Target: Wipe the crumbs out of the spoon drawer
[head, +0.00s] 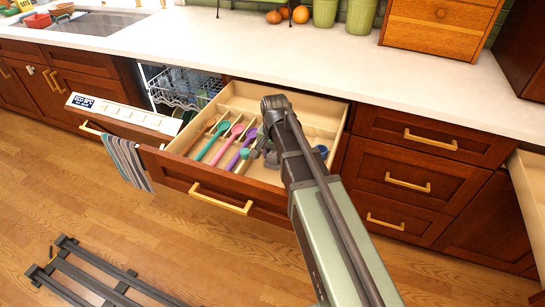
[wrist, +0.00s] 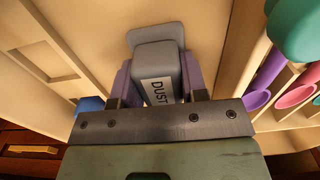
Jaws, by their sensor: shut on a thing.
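The spoon drawer (head: 178,178) is pulled open below the counter, with pale wooden compartments inside. A teal spoon (head: 212,141), a pink spoon (head: 229,142) and a purple spoon (head: 240,149) lie in its left compartments. My gripper (head: 266,152) is down over the drawer, right of these spoons. In the wrist view, my gripper (wrist: 158,78) is shut on a grey block-shaped duster (wrist: 154,58) marked "DUST". The duster is over a pale compartment floor; I cannot tell whether it touches. I cannot make out any crumbs.
A blue item (head: 322,151) lies in the drawer's right part. Compartment dividers (wrist: 232,50) run close beside my gripper. The open dishwasher (head: 185,88) stands left of the drawer, with a striped towel (head: 128,162) in front. A dark slatted rack (head: 95,275) lies on the floor.

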